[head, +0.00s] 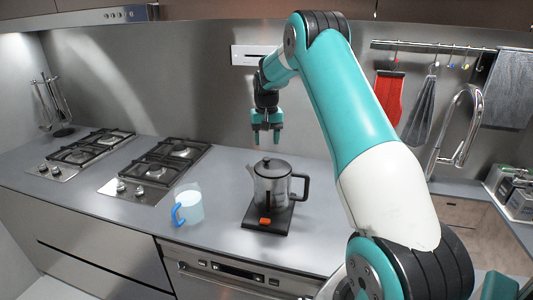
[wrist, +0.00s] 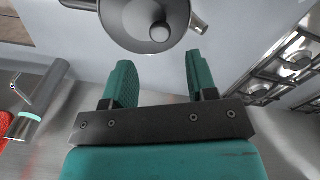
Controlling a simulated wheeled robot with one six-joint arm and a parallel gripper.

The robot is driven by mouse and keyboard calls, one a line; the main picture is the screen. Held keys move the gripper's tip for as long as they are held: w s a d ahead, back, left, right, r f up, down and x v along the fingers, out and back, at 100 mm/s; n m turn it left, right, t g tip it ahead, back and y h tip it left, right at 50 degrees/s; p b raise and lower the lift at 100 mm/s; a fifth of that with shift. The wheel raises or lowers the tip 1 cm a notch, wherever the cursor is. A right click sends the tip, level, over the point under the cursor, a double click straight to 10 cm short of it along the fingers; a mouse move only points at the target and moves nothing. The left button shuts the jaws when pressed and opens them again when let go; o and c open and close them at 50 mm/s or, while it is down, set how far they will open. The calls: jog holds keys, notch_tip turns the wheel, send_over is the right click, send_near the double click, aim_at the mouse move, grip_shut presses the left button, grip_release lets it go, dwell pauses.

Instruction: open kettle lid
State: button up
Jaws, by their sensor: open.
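The kettle (head: 271,186) stands upright on its black base (head: 266,219) on the grey counter. Its dark lid (head: 271,164) is down on the top, and its black handle is on the right. In the wrist view the kettle is seen from above, with the lid (wrist: 132,17) and its round knob (wrist: 159,32) near the top edge. My gripper (head: 267,140) points down above the kettle, apart from the lid. Its two teal fingers are open and empty, also in the wrist view (wrist: 158,75).
A glass mug with a blue handle (head: 188,206) stands left of the kettle. Gas burners (head: 160,165) are farther left. A tap (head: 458,130) and hanging towels (head: 388,97) are at the right. The wall is close behind.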

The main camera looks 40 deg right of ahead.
aim_at(266, 158)
notch_tip(266, 158, down, 7)
jog(key=shift+p, duration=1)
grip_shut()
